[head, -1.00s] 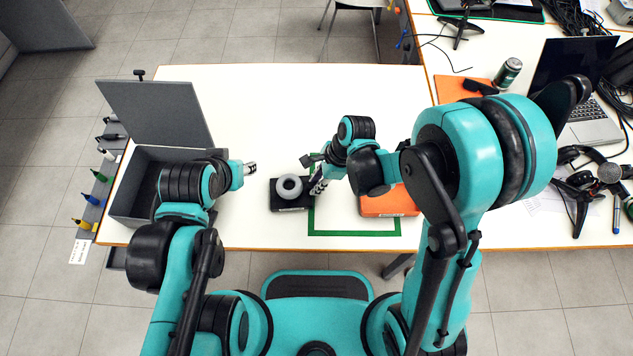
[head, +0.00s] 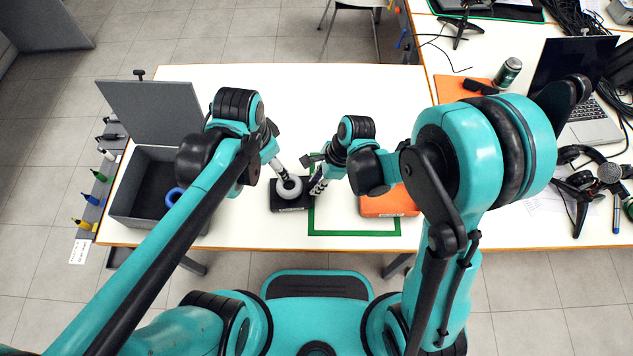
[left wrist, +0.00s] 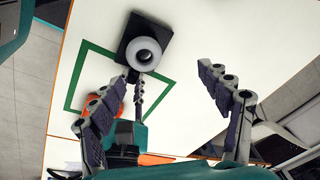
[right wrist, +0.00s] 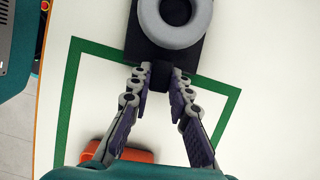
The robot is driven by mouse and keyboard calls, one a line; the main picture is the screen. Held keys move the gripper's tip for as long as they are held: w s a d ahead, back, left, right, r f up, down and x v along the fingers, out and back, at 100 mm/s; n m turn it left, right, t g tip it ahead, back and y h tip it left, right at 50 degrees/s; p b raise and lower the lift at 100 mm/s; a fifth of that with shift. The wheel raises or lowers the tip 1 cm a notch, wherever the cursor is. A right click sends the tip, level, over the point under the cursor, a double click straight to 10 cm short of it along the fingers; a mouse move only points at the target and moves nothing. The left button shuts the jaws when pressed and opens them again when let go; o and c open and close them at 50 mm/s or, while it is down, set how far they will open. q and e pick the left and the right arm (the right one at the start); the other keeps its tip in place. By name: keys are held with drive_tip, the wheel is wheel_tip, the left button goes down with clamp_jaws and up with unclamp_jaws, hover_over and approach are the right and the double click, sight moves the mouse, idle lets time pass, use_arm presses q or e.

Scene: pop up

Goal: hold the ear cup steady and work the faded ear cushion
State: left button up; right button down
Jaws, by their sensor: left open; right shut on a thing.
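The ear cup (head: 290,206) is a black block on the white table. A faded grey ring cushion (head: 289,194) sits on top of it. In the right wrist view the cushion (right wrist: 200,30) lies around a dark centre on the block (right wrist: 170,58). My left gripper (head: 284,172) is open, close above the cushion in the head view. In the left wrist view its spread fingers (left wrist: 165,82) hold nothing, and the cushion (left wrist: 144,64) lies beyond them.
A grey open box (head: 130,207) at the left holds a blue ring (head: 174,196). A green outline (head: 352,234) is marked on the table right of the ear cup. An orange box (head: 388,207) lies under my right arm. The table's back middle (head: 310,90) is clear.

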sight(289, 184)
use_arm(q)
drive_tip(key=shift+w+d+f+m+g, duration=0.2)
drive_tip(key=shift+d+f+m+g, duration=0.35)
drive_tip(key=shift+f, duration=1.45)
drive_tip(key=shift+w+d+f+m+g, duration=0.2)
drive_tip(key=shift+d+f+m, duration=0.65)
drive_tip(key=shift+f, duration=1.2)
drive_tip(key=shift+w+d+f+m+g, duration=0.15)
drive_tip(key=shift+d+f+m+g, duration=0.55)
drive_tip(key=shift+f, duration=1.3)
drive_tip(key=shift+a+t, duration=0.25)
drive_tip(key=shift+a, duration=0.05)
drive_tip(key=c, duration=1.2)
drive_tip(key=shift+r, duration=0.35)
drive_tip(key=shift+r, duration=2.3)
